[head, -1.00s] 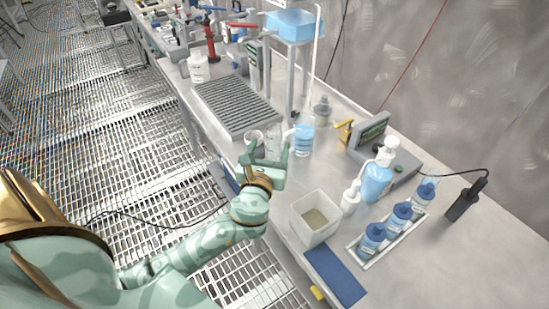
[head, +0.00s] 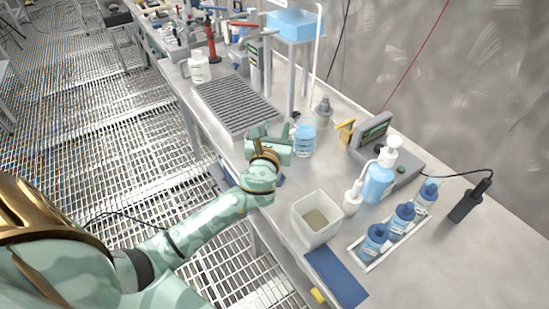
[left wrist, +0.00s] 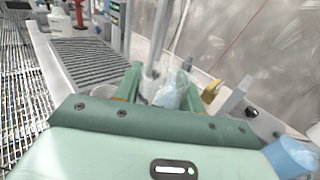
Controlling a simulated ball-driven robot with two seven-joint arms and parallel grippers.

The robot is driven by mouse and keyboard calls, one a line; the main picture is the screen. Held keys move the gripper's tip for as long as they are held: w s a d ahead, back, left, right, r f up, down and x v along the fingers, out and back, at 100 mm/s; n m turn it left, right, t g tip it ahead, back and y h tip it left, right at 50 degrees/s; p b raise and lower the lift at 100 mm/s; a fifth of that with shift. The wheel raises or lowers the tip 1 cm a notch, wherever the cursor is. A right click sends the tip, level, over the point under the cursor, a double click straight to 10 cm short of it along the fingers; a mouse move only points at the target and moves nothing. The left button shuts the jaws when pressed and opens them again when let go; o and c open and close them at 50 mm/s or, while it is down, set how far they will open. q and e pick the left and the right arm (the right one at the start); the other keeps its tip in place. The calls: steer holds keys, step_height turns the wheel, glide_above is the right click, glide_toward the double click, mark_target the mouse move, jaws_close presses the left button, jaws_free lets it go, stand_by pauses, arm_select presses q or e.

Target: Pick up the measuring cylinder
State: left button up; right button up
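The measuring cylinder is clear and hard to make out. In the left wrist view a clear upright tube that looks like the measuring cylinder (left wrist: 149,84) stands between the fingers of my left gripper (left wrist: 160,92). The fingers are apart, with space visible around the tube, and I cannot tell whether either touches it. In the head view my left gripper (head: 271,131) is at the bench's front edge, just left of the wash bottle or beaker with blue liquid (head: 304,140), and hides the cylinder. My right gripper is not in view.
A grey ribbed rack (head: 236,104) lies behind the gripper. A square white container (head: 317,218), a blue pump bottle (head: 378,182) and a tray of blue-capped bottles (head: 402,217) stand to the right. A grey instrument (head: 385,150) is near the wall.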

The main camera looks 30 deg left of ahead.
arm_select(q)
steer(key=shift+c, duration=0.9)
